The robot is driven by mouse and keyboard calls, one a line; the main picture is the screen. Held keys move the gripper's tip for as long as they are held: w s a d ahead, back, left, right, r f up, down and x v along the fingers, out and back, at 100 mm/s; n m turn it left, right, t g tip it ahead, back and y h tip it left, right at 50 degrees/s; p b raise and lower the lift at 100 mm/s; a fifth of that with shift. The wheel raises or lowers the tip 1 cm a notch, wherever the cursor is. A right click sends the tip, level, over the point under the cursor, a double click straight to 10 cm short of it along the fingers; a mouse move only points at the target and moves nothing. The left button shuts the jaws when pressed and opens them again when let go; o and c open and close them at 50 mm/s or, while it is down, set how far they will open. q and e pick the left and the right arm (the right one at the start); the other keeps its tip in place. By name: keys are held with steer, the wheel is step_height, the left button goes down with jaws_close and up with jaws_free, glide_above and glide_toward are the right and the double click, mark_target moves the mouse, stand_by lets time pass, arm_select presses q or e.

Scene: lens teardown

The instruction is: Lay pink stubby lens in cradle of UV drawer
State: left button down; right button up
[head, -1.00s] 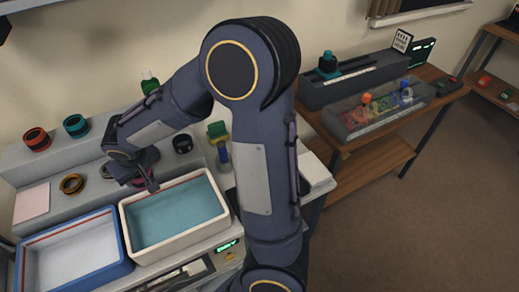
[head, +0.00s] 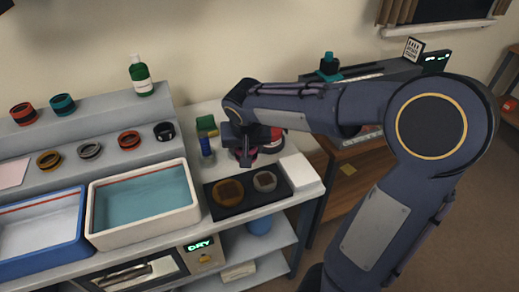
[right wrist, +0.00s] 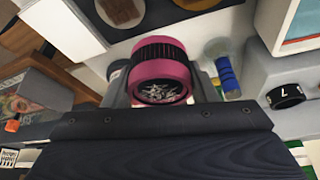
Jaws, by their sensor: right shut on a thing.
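The pink stubby lens (right wrist: 160,78) is held in my right gripper, with a ribbed black band and a patterned round face showing in the right wrist view. My right gripper (head: 245,158) is shut on it, above the bench behind the black tray; the head view shows only a little of the lens. In the right wrist view the jaws (right wrist: 162,92) are on either side of it. I cannot make out the UV drawer or its cradle for certain. My left gripper is not in view.
A black tray (head: 240,207) with two round pieces lies in front of the gripper. A blue-handled tool (head: 206,146) stands to its left, a white block (head: 299,170) to its right. A teal-lined tub (head: 98,240) and a unit reading DRY (head: 203,257) are further left and below.

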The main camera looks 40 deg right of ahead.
steer(key=w+d+f, duration=0.2)
steer(key=w+d, duration=0.1)
steer(key=d, duration=0.1)
glide_toward(259, 157)
steer(key=shift+w+d+f, duration=0.2)
steer(key=shift+w+f, duration=0.55)
steer(key=shift+f, duration=0.05)
steer(key=shift+w+d+f, duration=0.1)
steer(key=shift+d+f, duration=0.1)
steer(key=shift+f, duration=0.1)
steer(key=shift+w+d+f, duration=0.1)
steer(key=shift+w+f, duration=0.05)
steer(key=shift+f, duration=1.55)
steer(key=shift+f, duration=0.1)
steer(key=shift+f, duration=0.15)
steer(key=o, duration=0.8)
steer(key=shift+c, duration=0.2)
